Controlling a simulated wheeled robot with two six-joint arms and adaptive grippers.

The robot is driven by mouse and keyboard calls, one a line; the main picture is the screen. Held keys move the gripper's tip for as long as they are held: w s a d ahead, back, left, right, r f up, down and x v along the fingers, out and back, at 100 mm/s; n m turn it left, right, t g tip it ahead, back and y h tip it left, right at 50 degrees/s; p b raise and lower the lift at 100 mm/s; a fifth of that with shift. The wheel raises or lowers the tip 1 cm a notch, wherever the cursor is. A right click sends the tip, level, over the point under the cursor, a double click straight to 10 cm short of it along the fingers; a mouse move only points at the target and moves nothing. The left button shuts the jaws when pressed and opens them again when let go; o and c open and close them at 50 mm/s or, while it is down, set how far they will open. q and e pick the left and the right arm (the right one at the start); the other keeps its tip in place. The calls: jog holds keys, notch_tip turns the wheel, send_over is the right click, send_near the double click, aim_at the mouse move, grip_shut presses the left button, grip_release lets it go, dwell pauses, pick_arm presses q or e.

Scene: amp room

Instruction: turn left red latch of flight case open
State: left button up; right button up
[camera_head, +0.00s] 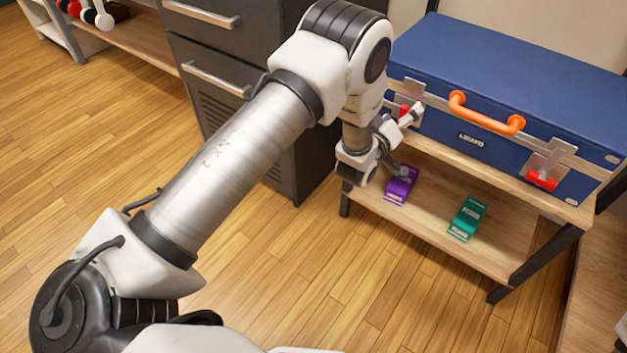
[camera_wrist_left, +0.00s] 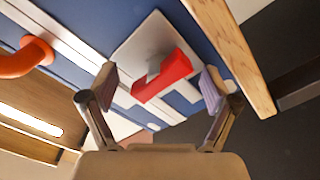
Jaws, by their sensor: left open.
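The blue flight case (camera_head: 500,75) lies on the upper board of a wooden shelf. Its left red latch (camera_head: 405,111) is partly hidden behind my left gripper (camera_head: 408,145) in the head view. In the left wrist view the red latch (camera_wrist_left: 163,78) sits on a metal plate, between the two open fingers of my left gripper (camera_wrist_left: 160,88). The fingers look apart from the latch on both sides, with nothing held. The right red latch (camera_head: 541,180) is at the case's right front. My right gripper is not in view.
An orange handle (camera_head: 486,114) sticks out of the case front, and it also shows in the left wrist view (camera_wrist_left: 25,57). A purple box (camera_head: 400,186) and a green box (camera_head: 467,218) stand on the lower shelf. A dark cabinet (camera_head: 225,60) is at the left.

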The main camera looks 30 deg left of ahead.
pick_arm(q)
jog(key=m+b, duration=0.1)
jog(key=m, duration=0.1)
jog(key=m+b, duration=0.2)
jog(key=m, duration=0.1)
jog(key=m+b, duration=0.2)
jog(key=shift+d+f+m, duration=0.2)
jog(key=shift+f+m, duration=0.1)
jog(key=shift+s+r+m+b, duration=0.2)
jog(key=shift+r+m+b, duration=0.1)
jog(key=shift+m, duration=0.5)
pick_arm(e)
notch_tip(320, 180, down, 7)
pick_arm(q)
jog(key=s+a+r+g+p, duration=0.1)
jog(key=s+g+p, duration=0.5)
jog(key=s+p, duration=0.9)
jog(key=s+a+r+g+p, duration=0.2)
jog(key=s+g+p, duration=0.4)
jog(key=s+p, duration=1)
jog(key=shift+s+a+n+g+y, duration=0.25)
jog(key=shift+a+n+g+y, duration=0.15)
jog(key=shift+a, duration=0.25)
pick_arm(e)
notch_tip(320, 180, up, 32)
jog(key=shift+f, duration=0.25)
